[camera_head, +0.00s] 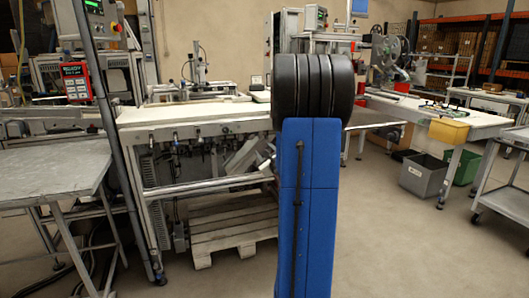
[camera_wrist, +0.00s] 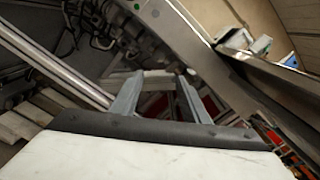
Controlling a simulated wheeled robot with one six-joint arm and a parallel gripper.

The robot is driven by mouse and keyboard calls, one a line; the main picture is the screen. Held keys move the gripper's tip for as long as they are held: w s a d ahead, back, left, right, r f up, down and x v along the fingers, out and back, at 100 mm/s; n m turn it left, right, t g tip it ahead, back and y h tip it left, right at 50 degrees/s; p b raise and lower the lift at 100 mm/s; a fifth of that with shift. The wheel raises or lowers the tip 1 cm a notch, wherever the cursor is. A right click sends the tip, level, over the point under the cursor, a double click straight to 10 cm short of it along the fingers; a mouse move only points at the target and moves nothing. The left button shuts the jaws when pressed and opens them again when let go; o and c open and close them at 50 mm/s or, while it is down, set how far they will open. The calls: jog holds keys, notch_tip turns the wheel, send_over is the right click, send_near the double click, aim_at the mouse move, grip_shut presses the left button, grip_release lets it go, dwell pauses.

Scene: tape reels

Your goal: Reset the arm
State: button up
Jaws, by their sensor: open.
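My gripper (camera_wrist: 160,78) shows in the wrist view. Its two grey fingers stand apart with a gap between them, and nothing is held there. Beyond the fingers the view is tilted, with metal rails, dark machine parts and some red pieces, none of them touching the fingers as far as I can tell. The gripper cannot be made out in the head view.
In the head view, a long white-topped workbench (camera_head: 205,111) stands ahead, with a wooden pallet (camera_head: 225,238) beneath. A grey metal table (camera_head: 48,172) is at left. A yellow bin (camera_head: 448,131) hangs from the right bench, and a cart (camera_head: 505,200) is at far right. Open floor lies right of centre.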

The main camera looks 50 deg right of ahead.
dwell(0.4)
jog(key=s+a+n+g+y, duration=0.3)
jog(key=a+n, duration=0.5)
jog(key=a, duration=0.6)
jog(key=s+a+n+g, duration=0.2)
jog(key=s+a+n, duration=0.2)
jog(key=a+n, duration=0.7)
jog(key=s+a+f+n+g+y, duration=0.2)
jog(key=s+a+f+n+g, duration=0.1)
jog(key=s+a+n, duration=0.5)
jog(key=s+a+f+n+g+y, duration=0.2)
jog(key=s+a+n, duration=0.5)
jog(key=s+a, duration=0.8)
jog(key=s+g+y, duration=0.1)
jog(key=s, duration=0.1)
jog(key=shift+s+f+n, duration=0.35)
jog(key=shift+f+n, duration=0.05)
jog(key=shift+w+d, duration=0.1)
jog(key=shift+w, duration=0.05)
